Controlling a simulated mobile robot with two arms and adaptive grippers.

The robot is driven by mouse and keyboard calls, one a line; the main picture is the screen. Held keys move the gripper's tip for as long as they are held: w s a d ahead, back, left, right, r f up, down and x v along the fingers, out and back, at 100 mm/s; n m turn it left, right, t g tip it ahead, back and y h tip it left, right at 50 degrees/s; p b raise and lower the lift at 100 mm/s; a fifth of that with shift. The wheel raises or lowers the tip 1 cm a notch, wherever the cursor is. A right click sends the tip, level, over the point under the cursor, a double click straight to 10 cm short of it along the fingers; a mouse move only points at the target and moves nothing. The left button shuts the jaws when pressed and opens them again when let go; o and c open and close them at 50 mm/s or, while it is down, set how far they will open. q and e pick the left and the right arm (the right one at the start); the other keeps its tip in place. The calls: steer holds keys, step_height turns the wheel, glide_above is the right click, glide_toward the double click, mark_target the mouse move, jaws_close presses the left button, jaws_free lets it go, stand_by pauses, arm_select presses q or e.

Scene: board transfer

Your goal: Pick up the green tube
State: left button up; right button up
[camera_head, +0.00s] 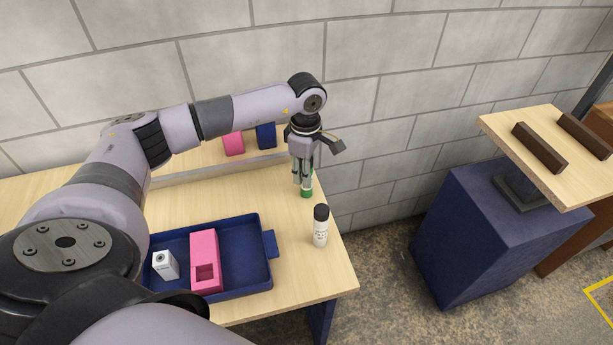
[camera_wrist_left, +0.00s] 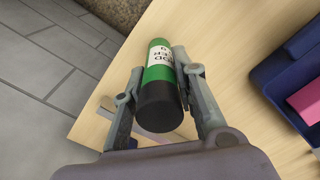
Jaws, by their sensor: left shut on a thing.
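The green tube (camera_wrist_left: 157,90) shows large in the left wrist view, with a white label with dark lettering and a black end. My left gripper (camera_wrist_left: 163,68) is shut on it, with one finger along each side. In the head view, the green tube (camera_head: 307,193) shows as a small green piece below my left gripper (camera_head: 303,178), near the table's right edge. Most of the tube is hidden by the fingers there. I cannot tell whether its lower end touches the table. My right gripper is not in view.
A white bottle with a black cap (camera_head: 320,232) stands in front of the gripper. A blue tray (camera_head: 248,268) holds a pink block (camera_head: 204,250) and a white box (camera_head: 165,265). Pink and blue items sit on a shelf behind. Two dark bars lie on a separate board at right.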

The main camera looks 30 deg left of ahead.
arm_select(q)
jaws_close()
steer(key=shift+r, duration=0.1)
